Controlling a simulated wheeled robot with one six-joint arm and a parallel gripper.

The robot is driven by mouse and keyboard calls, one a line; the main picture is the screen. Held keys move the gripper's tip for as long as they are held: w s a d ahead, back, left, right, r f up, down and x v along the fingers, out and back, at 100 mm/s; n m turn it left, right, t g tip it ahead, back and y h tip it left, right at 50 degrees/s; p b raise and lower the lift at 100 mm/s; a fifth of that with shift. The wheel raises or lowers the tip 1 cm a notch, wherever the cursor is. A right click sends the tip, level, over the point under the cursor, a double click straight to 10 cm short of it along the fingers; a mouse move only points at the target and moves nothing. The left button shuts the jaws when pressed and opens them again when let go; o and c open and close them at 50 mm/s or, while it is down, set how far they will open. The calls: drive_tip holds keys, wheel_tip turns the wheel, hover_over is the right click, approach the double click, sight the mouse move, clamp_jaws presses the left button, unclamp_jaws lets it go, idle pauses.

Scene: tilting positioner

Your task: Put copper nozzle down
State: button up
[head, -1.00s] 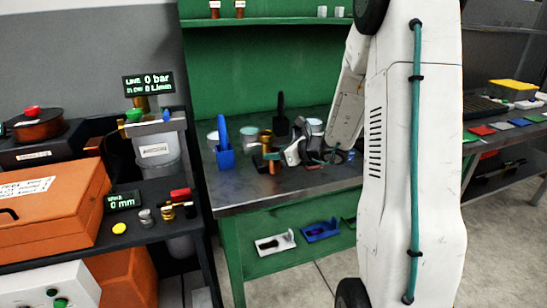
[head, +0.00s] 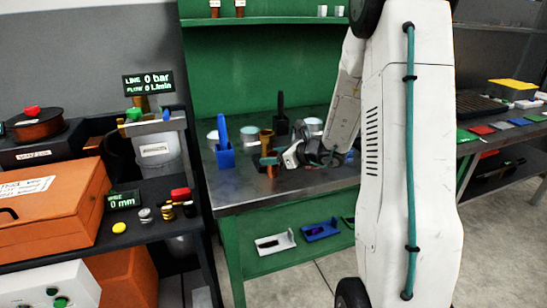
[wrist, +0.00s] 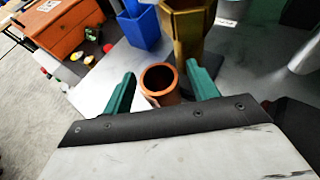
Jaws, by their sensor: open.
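The copper nozzle (wrist: 158,84) is a short hollow tube, seen from above in the wrist view with its open end toward the camera. It also shows in the head view (head: 272,171), upright on the grey bench top (head: 240,193). My gripper (wrist: 162,76) is open, with one teal finger on each side of the nozzle. Gaps show between the fingers and the tube. In the head view my gripper (head: 270,160) is small and partly merges with the nozzle. The nozzle's base is partly hidden in the wrist view.
A brass hex-shaped piece (wrist: 186,30) stands close behind the nozzle. A blue holder (wrist: 143,28) stands to its left. Silver-grey cans and a black upright tool (head: 281,115) are farther back. The bench front left (head: 230,198) is clear. An orange case (head: 50,205) is at left.

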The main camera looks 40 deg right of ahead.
drive_tip(key=v, duration=1.1)
drive_tip(key=s+a+r+n+g+y, duration=0.1)
drive_tip(key=s+a+r+n+g, duration=0.15)
drive_tip(key=a+n, duration=0.35)
drive_tip(key=s+a+r+n+g+y, duration=0.1)
drive_tip(key=s+a+r+n+g, duration=0.2)
drive_tip(key=a, duration=0.5)
drive_tip(key=s+a+r+n+g+y, duration=0.1)
drive_tip(key=s+a+r+n+g, duration=0.1)
drive_tip(key=a+n, duration=0.45)
drive_tip(key=s+a+r+n+g+h, duration=0.1)
drive_tip(key=s+n+h, duration=0.3)
drive_tip(key=s+n, duration=0.4)
drive_tip(key=s+a+r+n+g+h, duration=0.1)
drive_tip(key=s+n+h, duration=0.3)
drive_tip(key=s+n, duration=0.4)
drive_tip(key=shift+s+a+r+g, duration=0.25)
drive_tip(key=shift+s+a+g, duration=0.05)
drive_tip(key=shift+s+g, duration=0.6)
